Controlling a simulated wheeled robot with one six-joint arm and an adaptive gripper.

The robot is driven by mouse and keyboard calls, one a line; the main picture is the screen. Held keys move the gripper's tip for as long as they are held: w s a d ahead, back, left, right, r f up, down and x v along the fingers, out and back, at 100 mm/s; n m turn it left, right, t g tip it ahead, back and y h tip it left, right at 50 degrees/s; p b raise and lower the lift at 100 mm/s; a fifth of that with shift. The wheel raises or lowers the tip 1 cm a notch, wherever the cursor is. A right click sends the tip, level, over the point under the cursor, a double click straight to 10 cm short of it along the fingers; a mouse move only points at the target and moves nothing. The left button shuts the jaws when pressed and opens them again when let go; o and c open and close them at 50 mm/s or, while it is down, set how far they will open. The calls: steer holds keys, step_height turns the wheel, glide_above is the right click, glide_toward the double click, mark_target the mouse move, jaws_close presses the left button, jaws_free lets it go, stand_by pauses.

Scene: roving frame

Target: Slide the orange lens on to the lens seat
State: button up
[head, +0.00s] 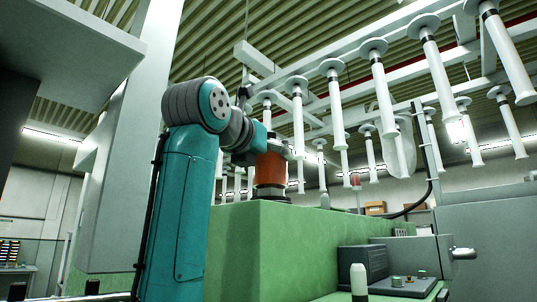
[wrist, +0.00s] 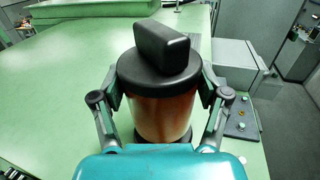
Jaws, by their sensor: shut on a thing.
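The orange lens (head: 271,170) is an upright orange cylinder with dark ends, above the top of the green block in the head view. In the wrist view the orange lens (wrist: 163,112) has a wide black cap with a raised black bar across it. My gripper (wrist: 162,92) is shut on the lens, one finger on each side of its body. In the head view my gripper (head: 272,148) is at the lens's upper part, mostly hidden by my arm. A dark round base, perhaps the lens seat (head: 271,198), shows directly under the lens. I cannot tell whether they touch.
The green block (head: 300,240) has free top surface to the left in the wrist view. A grey box (wrist: 222,62) stands close on the right. White hanging tubes (head: 437,70) fill the space above and right. A white upright cylinder (head: 358,280) stands lower right.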

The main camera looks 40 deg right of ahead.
steer(key=shift+f, duration=1.2)
steer(key=o, duration=1.2)
steer(key=shift+a, duration=0.1)
steer(key=v, duration=1.1)
steer(key=shift+s+a, duration=0.25)
steer(key=shift+a, duration=0.1)
